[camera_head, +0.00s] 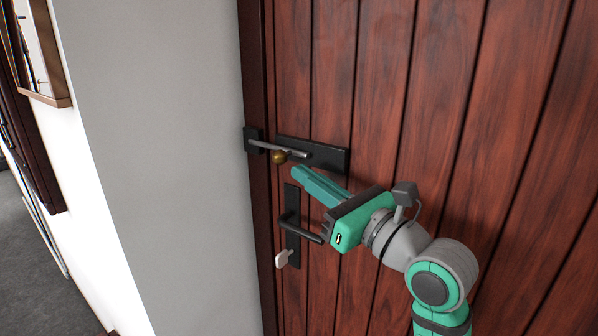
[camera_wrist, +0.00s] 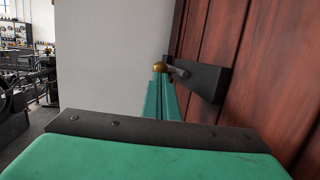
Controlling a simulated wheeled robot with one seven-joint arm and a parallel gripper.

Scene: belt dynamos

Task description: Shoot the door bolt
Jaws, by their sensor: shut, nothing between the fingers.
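The bolt is a grey metal rod (camera_head: 266,146) with a round brass knob (camera_head: 279,157), on a black backplate (camera_head: 327,155) fixed to the red-brown door (camera_head: 440,90). The rod's left end reaches the black keeper (camera_head: 253,139) on the door frame. My gripper (camera_head: 298,172) is shut and empty, its tips just below and right of the knob. In the wrist view the brass knob (camera_wrist: 160,67) shows right at the far end of my shut fingers (camera_wrist: 160,78). I cannot tell whether they touch. The fingers partly hide the bolt there.
A black lever handle (camera_head: 301,229) on a tall plate sits below the bolt, with a pale key or tag (camera_head: 283,258) under it. A grey wall (camera_head: 160,120) lies left of the door frame. A framed picture (camera_head: 40,50) hangs at the far left.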

